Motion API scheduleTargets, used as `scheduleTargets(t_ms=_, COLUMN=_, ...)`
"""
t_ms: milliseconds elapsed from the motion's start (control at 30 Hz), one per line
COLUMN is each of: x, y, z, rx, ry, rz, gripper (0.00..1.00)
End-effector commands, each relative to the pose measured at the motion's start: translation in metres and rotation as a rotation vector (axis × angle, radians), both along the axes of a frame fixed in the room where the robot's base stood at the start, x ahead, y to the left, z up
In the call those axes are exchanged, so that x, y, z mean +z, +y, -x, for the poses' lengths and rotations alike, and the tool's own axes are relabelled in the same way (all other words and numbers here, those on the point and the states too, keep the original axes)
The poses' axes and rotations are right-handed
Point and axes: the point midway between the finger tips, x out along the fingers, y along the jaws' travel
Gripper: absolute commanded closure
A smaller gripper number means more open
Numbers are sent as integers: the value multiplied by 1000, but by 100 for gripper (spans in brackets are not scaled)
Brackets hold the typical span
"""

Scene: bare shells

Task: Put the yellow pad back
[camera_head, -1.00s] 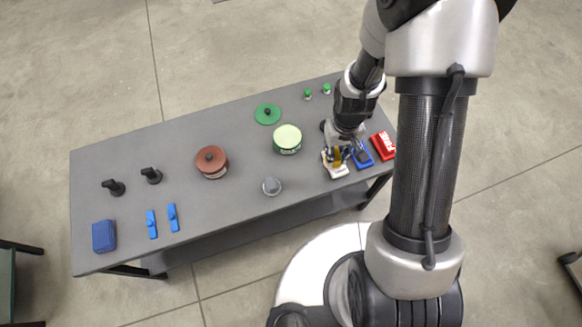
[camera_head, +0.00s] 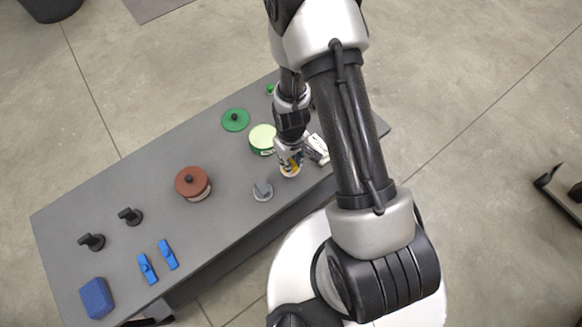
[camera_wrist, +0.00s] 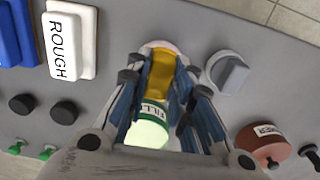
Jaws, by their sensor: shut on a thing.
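My gripper (camera_wrist: 160,85) is shut on the yellow pad (camera_wrist: 162,68), which sits between its fingers. A pale, rounded edge shows at the pad's far end in the wrist view. In the head view my gripper (camera_head: 290,165) is above the table near its front edge, between the green-and-cream FILLER tin (camera_head: 262,139) and the white block. The pad is mostly hidden by the fingers there; I cannot tell whether it touches the table. The white block marked ROUGH (camera_wrist: 70,40) lies beside a blue block (camera_wrist: 14,34). It also shows in the head view (camera_head: 317,148), partly behind my arm.
A grey knob on a round base (camera_head: 263,190) is close by my gripper. Further left are a brown-lidded tin (camera_head: 193,184), black knobs (camera_head: 130,215), blue clips (camera_head: 147,268) and a blue block (camera_head: 97,298). A green lid (camera_head: 235,119) lies behind. Bare table surrounds them.

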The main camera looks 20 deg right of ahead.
Motion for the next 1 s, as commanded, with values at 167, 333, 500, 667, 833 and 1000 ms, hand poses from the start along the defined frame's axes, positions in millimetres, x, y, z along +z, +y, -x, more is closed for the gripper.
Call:
scheduleTargets(t_ms=167, x=-23, y=0, z=0, rx=0, ry=1, rz=0, gripper=98)
scheduleTargets(t_ms=333, x=-43, y=0, z=0, rx=0, ry=-1, rz=0, gripper=98)
scheduleTargets(t_ms=500, x=-41, y=0, z=-1, rx=0, ry=-2, rz=0, gripper=98)
scheduleTargets(t_ms=667, x=-45, y=0, z=0, rx=0, ry=-1, rz=0, gripper=98)
scheduleTargets(t_ms=833, x=-44, y=0, z=0, rx=0, ry=-1, rz=0, gripper=70)
scheduleTargets(t_ms=1000, x=-44, y=0, z=0, rx=0, ry=-1, rz=0, gripper=59)
